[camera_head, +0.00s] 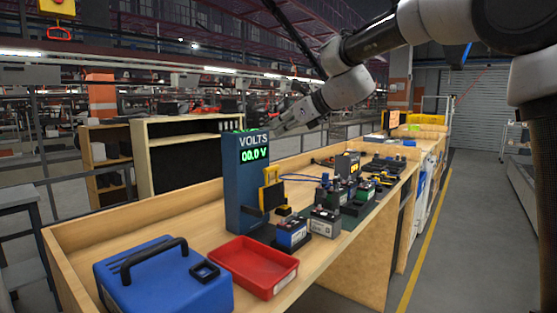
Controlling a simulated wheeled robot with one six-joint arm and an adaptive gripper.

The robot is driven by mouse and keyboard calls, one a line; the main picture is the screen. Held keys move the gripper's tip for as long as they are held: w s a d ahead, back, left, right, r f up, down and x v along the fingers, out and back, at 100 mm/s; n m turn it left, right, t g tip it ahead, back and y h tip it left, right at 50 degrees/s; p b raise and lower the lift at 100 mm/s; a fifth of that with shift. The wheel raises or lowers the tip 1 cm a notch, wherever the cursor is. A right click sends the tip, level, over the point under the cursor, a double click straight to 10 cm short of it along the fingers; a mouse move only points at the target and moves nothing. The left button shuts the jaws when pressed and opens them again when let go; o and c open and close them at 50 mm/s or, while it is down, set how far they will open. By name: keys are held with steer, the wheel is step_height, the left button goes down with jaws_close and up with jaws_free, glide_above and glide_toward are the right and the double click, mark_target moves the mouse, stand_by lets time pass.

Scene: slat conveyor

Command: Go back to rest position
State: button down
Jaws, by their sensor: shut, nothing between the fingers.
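My gripper (281,127) is at the end of my arm, which reaches in from the upper right. Its fingers are shut and empty, and they point left and down. It is in the air above the wooden workbench (180,215), just right of the top of the blue voltmeter stand in the picture. The voltmeter stand (234,195) is upright and its green display reads 00.0 V. I cannot tell how far apart the gripper and the stand are in depth.
A blue case (165,280) with a black handle and a red tray (254,266) are at the bench's near end. Several batteries, among them a blue one (291,235) and a grey one (324,222), stand right of the voltmeter. The floor aisle (455,230) on the right is clear.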

steer(key=s+d+f+n+g+h, duration=0.4)
steer(key=s+d+f+n, duration=0.75)
steer(key=n, duration=0.35)
steer(key=s+d+f+n+h, duration=0.3)
steer(key=s+d+n, duration=0.1)
steer(key=s+d, duration=0.8)
steer(key=s+d+f+n+h, duration=0.3)
steer(key=s+d+n, duration=0.1)
steer(key=s+d, duration=0.8)
steer(key=shift+s+n, duration=0.4)
steer(key=shift+s, duration=0.8)
